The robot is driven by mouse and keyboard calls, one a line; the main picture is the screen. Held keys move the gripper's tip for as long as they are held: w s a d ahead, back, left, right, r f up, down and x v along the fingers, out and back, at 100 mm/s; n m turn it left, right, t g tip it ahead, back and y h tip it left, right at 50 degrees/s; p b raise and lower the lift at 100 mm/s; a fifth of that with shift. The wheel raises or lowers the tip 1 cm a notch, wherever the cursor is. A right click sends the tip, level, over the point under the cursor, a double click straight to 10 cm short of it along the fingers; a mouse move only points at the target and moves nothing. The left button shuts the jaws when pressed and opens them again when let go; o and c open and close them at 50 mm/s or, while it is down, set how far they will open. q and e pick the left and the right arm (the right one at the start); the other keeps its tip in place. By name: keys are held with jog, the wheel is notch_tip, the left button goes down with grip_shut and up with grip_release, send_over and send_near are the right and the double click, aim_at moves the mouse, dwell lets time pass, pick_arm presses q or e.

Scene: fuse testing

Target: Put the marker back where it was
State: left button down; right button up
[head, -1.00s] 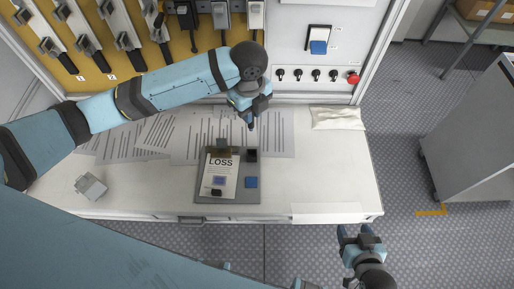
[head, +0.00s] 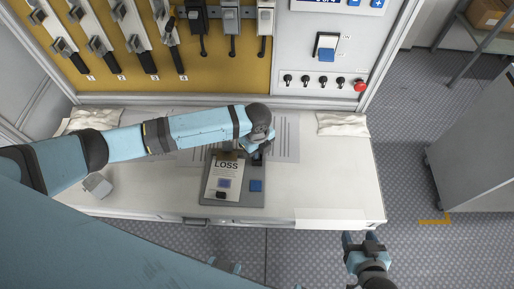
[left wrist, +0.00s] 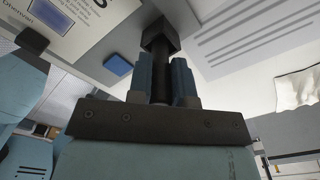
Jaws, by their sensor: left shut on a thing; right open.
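My left gripper (head: 260,152) is shut on a dark, cylindrical marker (left wrist: 161,75). The marker's far end meets a square black holder (left wrist: 161,36) in the left wrist view; I cannot tell how deep it sits in it. In the head view my left gripper mostly hides the holder and marker. My right gripper (head: 361,240) is open and empty, past the table's front edge at the lower right.
A grey block (head: 97,185) stands at the table's left. The table's right side (head: 330,175) is clear. Switch panels rise behind.

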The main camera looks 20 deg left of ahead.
pick_arm(q)
jog(key=c, duration=1.1)
grip_release()
jog(key=shift+f, duration=0.1)
jog(key=shift+o, duration=0.3)
notch_tip(320, 180, up, 12)
jog(key=shift+r+b, duration=0.15)
jog(key=shift+b, duration=0.2)
jog(key=s+d+f+n+t+h, duration=0.55)
jog(key=d+f+n, duration=0.2)
jog(key=n, duration=0.25)
jog(key=s+a+f+n+t, duration=0.1)
jog(key=s+a+n, duration=0.1)
jog(key=s+a+f+n+t, duration=0.1)
jog(key=a+n, duration=0.1)
jog(key=n, duration=0.1)
jog(key=s+a+f+n+t, duration=0.1)
jog(key=s+a+f+n, duration=0.1)
jog(key=shift+s, duration=0.35)
jog(key=s+a+n, duration=0.1)
jog(key=s+a, duration=0.1)
jog(key=s+a+f+n+t+y, duration=0.1)
jog(key=s+a+n, duration=0.1)
jog(key=s+a+n+t+y, duration=0.1)
jog(key=s+a, duration=0.1)
jog(key=shift+a+f+n+t, duration=0.25)
jog(key=shift+f+n, duration=0.05)
